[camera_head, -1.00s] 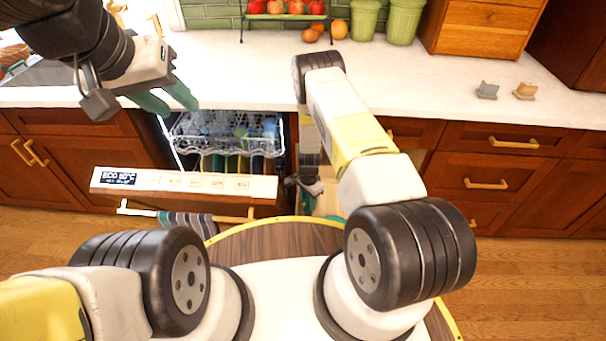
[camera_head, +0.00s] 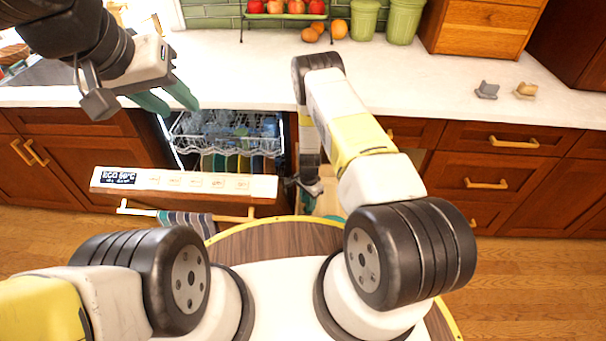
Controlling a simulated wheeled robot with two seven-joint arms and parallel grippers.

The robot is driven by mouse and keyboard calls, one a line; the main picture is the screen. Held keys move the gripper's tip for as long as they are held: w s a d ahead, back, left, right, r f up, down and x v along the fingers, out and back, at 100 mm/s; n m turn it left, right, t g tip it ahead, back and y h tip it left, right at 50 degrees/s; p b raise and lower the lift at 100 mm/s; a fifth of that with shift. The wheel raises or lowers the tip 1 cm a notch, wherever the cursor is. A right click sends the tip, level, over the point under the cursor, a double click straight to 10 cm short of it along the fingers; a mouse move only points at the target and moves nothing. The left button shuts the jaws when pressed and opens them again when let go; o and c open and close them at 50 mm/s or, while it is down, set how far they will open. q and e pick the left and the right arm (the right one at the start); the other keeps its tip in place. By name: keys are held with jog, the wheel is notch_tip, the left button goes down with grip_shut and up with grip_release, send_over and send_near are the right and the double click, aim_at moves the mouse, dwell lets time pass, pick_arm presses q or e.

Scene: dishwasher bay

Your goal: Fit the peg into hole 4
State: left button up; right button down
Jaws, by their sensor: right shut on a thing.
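I cannot make out the peg or the numbered holes in this view. My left gripper (camera_head: 168,100) is above the counter's front edge at the upper left; its two teal fingers are apart with nothing between them. My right gripper (camera_head: 309,188) is low in front of the cabinets, just right of the open dishwasher. It is small, dark and partly covered by my own arm. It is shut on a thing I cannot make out.
The dishwasher door (camera_head: 190,182) is open, with a rack (camera_head: 225,145) of dishes behind it. A striped towel (camera_head: 187,222) hangs at the door handle. Two small blocks, grey (camera_head: 487,90) and tan (camera_head: 526,91), sit on the counter (camera_head: 440,80), with clear room left of them.

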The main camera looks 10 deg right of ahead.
aim_at(308, 197)
jog(key=shift+f, duration=1)
dwell(0.7)
jog(key=shift+c, duration=2)
grip_release()
jog(key=shift+a, duration=0.25)
jog(key=shift+w+a+r, duration=0.1)
jog(key=shift+w+r, duration=0.05)
jog(key=shift+r, duration=0.95)
jog(key=shift+w+r, duration=0.15)
jog(key=shift+r, duration=0.9)
jog(key=shift+s+d+r, duration=0.15)
jog(key=shift+r, duration=0.3)
jog(key=shift+s+d+r, duration=0.1)
jog(key=shift+r, duration=0.3)
jog(key=shift+r, duration=0.1)
